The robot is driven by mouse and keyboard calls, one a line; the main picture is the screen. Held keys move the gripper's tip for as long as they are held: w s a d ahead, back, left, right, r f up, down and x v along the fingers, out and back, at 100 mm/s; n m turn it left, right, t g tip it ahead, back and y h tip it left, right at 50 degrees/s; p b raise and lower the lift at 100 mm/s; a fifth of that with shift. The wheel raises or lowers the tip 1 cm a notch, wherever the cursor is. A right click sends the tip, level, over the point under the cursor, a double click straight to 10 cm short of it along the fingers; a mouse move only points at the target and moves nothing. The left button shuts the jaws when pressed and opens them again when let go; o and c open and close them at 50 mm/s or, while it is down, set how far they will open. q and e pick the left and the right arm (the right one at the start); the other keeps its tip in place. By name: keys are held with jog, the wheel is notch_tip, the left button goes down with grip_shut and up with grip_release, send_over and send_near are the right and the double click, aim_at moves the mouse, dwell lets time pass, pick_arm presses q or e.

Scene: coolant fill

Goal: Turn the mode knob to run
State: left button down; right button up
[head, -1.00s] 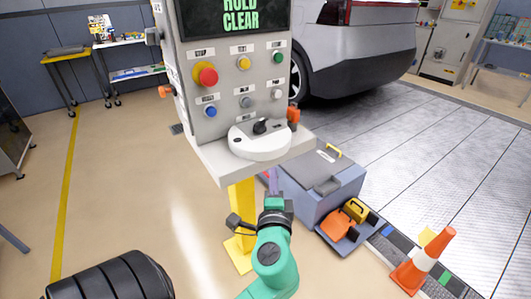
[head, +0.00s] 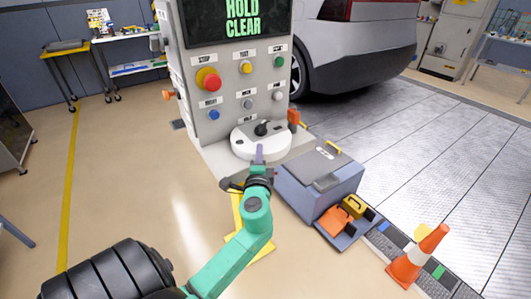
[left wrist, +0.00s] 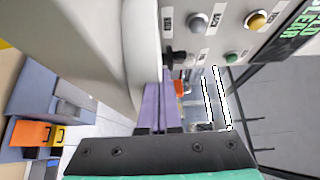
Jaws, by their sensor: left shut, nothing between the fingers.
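I cannot tell whether the fingertips touch the housing or the knob. My right gripper is not in view.
The panel has a red button (head: 208,80) and several smaller coloured buttons. Its screen (head: 240,16) reads "HOLD CLEAR". An orange handle (head: 294,119) sticks out at its right. A grey-blue box (head: 318,176), an orange-and-white cone (head: 419,256) and a car (head: 355,45) are to the right.

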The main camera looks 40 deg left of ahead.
aim_at(246, 150)
pick_arm(q)
jog(key=shift+w, duration=0.1)
jog(key=shift+s+a+f+m+t+h, duration=0.15)
jog(key=shift+s+a+m+t+h, duration=0.15)
jog(key=shift+m+t+h, duration=0.3)
jog(key=a, duration=0.1)
jog(key=s+a, duration=0.1)
jog(key=shift+s+a+h+b, duration=0.1)
jog(key=shift+a+h+b, duration=0.2)
jog(key=shift+b, duration=0.1)
jog(key=shift+s+a, duration=0.1)
jog(key=shift+a, duration=0.2)
jog(key=shift+d+r, duration=0.1)
jog(key=shift+r, duration=0.1)
